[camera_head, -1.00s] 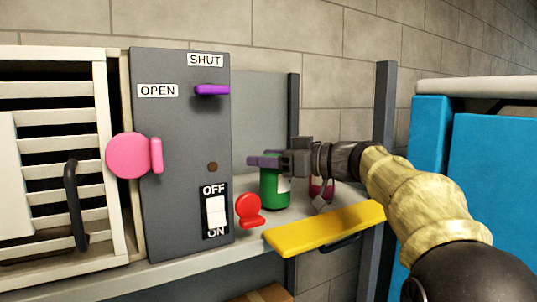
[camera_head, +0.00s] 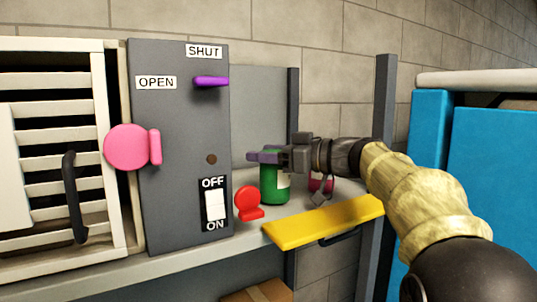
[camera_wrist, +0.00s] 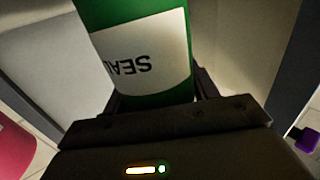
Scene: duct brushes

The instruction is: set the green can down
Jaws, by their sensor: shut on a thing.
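The green can (camera_head: 273,188) is upright at the shelf behind the yellow-fronted part, with a white label facing right. My gripper (camera_head: 264,157) is shut on it near its top, reaching in from the right. In the wrist view the can (camera_wrist: 140,12) fills the upper middle, its label reading "SEAL" upside down, between the two fingers of my gripper (camera_wrist: 155,95). The can's base looks at or very near the shelf (camera_head: 225,247); I cannot tell whether it touches.
A red round-topped thing (camera_head: 248,203) stands just left of the can. A crimson object (camera_head: 318,183) is behind my gripper, partly hidden. A yellow piece (camera_head: 325,223) lies along the shelf's front edge. The grey switch panel (camera_head: 180,130) is at left, a dark post (camera_head: 384,110) at right.

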